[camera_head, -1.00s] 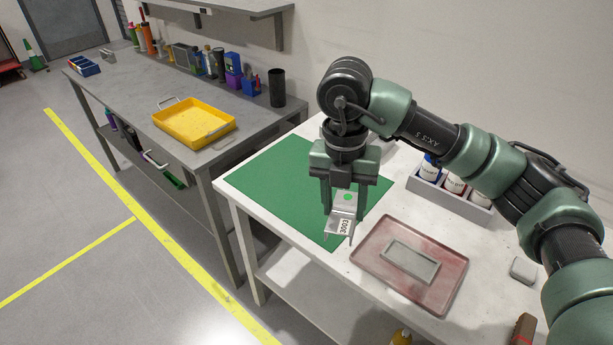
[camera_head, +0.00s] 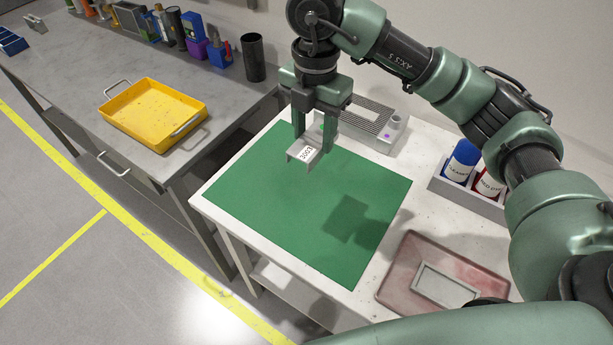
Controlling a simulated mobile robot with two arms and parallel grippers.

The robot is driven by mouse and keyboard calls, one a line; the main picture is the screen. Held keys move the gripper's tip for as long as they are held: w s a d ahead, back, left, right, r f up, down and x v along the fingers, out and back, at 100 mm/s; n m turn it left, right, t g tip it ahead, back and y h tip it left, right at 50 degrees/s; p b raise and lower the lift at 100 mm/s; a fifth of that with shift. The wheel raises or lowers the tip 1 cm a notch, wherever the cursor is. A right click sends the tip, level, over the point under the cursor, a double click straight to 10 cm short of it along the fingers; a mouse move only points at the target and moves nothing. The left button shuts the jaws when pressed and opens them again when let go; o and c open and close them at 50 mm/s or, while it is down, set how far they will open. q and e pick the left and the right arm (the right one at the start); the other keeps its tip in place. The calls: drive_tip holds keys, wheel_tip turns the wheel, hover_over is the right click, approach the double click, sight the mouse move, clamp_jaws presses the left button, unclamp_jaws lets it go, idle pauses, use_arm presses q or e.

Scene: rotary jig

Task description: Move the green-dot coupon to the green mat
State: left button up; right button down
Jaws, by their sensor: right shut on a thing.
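The coupon (camera_head: 304,153) is a small bent grey metal piece with a white number label. Its green dot, seen a second ago, is hidden now. My right gripper (camera_head: 315,140) points down and is shut on it. The green mat (camera_head: 270,205) lies flat on the white bench. The gripper and coupon are over the far part of the mat, and a dark shadow falls on the mat nearer and to the right. The coupon looks held above the mat, though the exact gap is hard to tell. My left gripper is out of view.
A grey slotted fixture (camera_head: 365,118) with a purple dot stands just behind the gripper. A bottle rack (camera_head: 462,197) and a reddish tray (camera_head: 400,285) are to the right. A yellow tray (camera_head: 150,115) sits on the grey bench at left. The mat is otherwise bare.

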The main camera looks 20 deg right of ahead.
drive_tip(key=f, duration=0.4)
drive_tip(key=f+p, duration=0.1)
drive_tip(key=f, duration=0.4)
drive_tip(key=f+p, duration=0.1)
drive_tip(key=f, duration=0.3)
drive_tip(key=shift+s+f, duration=0.25)
drive_tip(key=shift+s, duration=0.1)
wheel_tip(320, 180, down, 4)
drive_tip(key=shift+r+p, duration=0.2)
drive_tip(key=shift+p, duration=0.4)
drive_tip(key=shift+f, duration=0.25)
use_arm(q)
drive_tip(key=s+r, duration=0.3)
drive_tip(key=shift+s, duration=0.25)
use_arm(e)
drive_tip(key=c, duration=0.7)
unclamp_jaws()
drive_tip(key=shift+f, duration=0.1)
